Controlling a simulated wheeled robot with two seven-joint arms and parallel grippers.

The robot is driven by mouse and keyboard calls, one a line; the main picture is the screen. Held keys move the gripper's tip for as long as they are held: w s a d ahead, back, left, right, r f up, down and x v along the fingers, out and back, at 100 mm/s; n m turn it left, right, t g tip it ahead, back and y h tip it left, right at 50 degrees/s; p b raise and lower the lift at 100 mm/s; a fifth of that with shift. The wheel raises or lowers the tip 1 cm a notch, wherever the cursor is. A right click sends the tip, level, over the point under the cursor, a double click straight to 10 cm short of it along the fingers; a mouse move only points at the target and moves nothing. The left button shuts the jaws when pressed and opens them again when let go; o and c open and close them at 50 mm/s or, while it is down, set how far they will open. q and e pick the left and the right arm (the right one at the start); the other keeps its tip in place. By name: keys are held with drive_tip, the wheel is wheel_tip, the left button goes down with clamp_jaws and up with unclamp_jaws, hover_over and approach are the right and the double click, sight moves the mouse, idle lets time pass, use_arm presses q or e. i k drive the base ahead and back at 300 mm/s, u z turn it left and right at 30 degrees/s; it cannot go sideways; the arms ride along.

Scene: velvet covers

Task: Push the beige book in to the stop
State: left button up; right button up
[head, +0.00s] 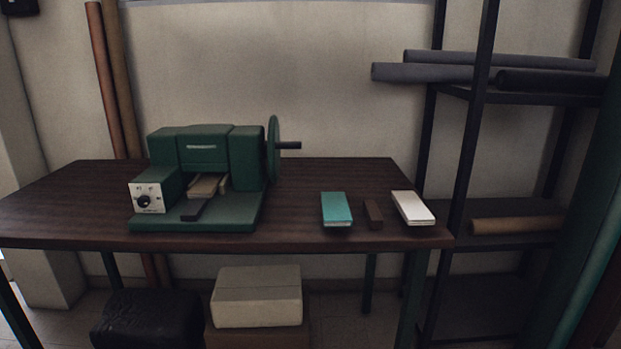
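A beige book (205,186) lies partly inside the opening of a green machine (247,158) on the dark wooden table (310,180). Its near part sticks out of the opening, and its far part is hidden under the machine's head. A dark narrow bar (197,209) lies on the machine's bed in front of the book; I cannot tell whether they touch. Neither of my grippers is in view.
The machine has a knob panel (147,199) at its left and a handwheel (273,149) at its right. A teal book (336,209), a small brown block (373,214) and a cream book (412,207) lie at the table's right. A shelf rack (478,150) stands beyond.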

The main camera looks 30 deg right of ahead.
sight(204, 188)
drive_tip(key=u, duration=0.1)
drive_tip(key=k, duration=0.3)
drive_tip(key=z, duration=1.35)
drive_tip(key=i, duration=0.85)
drive_tip(key=u, duration=0.3)
